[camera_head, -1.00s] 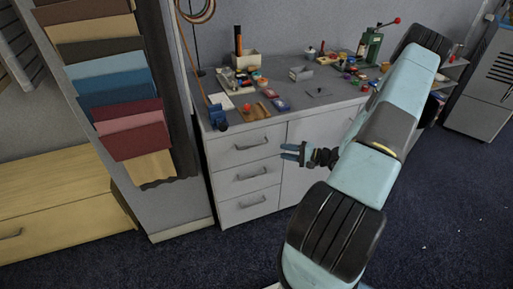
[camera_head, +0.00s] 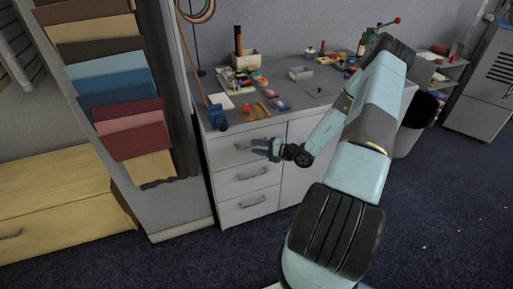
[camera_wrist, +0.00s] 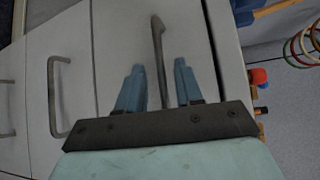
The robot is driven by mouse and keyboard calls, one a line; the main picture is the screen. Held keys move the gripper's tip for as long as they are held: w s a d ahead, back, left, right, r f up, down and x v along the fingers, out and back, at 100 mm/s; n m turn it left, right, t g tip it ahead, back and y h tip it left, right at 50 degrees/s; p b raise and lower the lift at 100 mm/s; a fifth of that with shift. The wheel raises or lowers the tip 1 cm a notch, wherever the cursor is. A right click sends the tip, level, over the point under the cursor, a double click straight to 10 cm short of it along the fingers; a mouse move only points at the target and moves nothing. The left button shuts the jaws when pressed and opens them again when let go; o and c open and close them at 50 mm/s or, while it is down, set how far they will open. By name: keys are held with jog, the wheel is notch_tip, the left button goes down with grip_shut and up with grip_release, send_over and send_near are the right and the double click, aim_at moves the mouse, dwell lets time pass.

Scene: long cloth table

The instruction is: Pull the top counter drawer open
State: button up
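The top counter drawer (camera_head: 226,155) is the uppermost of three white drawers on the left of the counter. It looks shut. Its bar handle (camera_head: 242,147) is partly hidden behind my gripper in the head view. My gripper (camera_head: 254,147) is at the drawer front with its blue fingers pointing left. In the wrist view, the handle (camera_wrist: 158,50) of the top drawer runs between the two fingers of my gripper (camera_wrist: 160,80). The fingers are apart, with a visible gap on each side of the handle.
The middle drawer (camera_head: 228,183) and bottom drawer (camera_head: 232,211) are below, both shut. The counter top (camera_head: 290,113) holds tools, a small blue vise (camera_head: 219,120) and several small parts. Fabric samples (camera_head: 120,100) hang at the left. Dark carpet in front is clear.

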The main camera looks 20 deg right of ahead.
jog(key=shift+w+a+f, duration=0.1)
jog(key=shift+w+a, duration=0.15)
jog(key=shift+w, duration=0.05)
grip_shut()
dwell(0.6)
